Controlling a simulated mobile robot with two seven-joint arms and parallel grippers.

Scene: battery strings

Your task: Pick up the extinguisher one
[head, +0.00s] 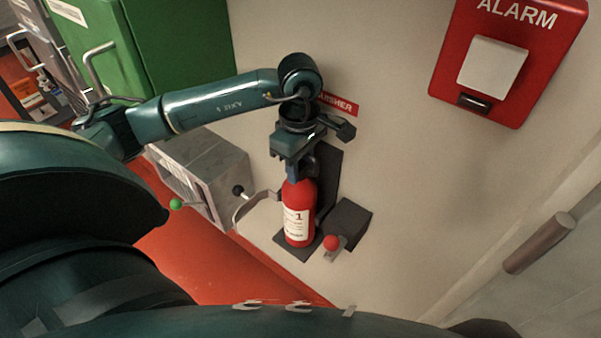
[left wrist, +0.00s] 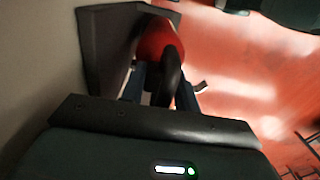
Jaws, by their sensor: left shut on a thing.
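The red fire extinguisher (head: 299,212) stands upright in a dark wall bracket (head: 328,175) in the head view. It has a white label with the number 1. My left gripper (head: 297,172) is above it, shut on its top from over the neck. In the left wrist view, the extinguisher's red body (left wrist: 160,40) and black top part (left wrist: 170,72) show between the fingers of my left gripper (left wrist: 160,92). The exact contact of the fingers is partly hidden. My right gripper does not show in either view.
A red alarm box (head: 510,60) hangs on the wall at upper right. A grey box (head: 205,165) and a green cabinet (head: 180,50) stand to the left. A curved metal strap (head: 250,207) and a red knob (head: 331,242) flank the bracket. A door handle (head: 540,243) is at right.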

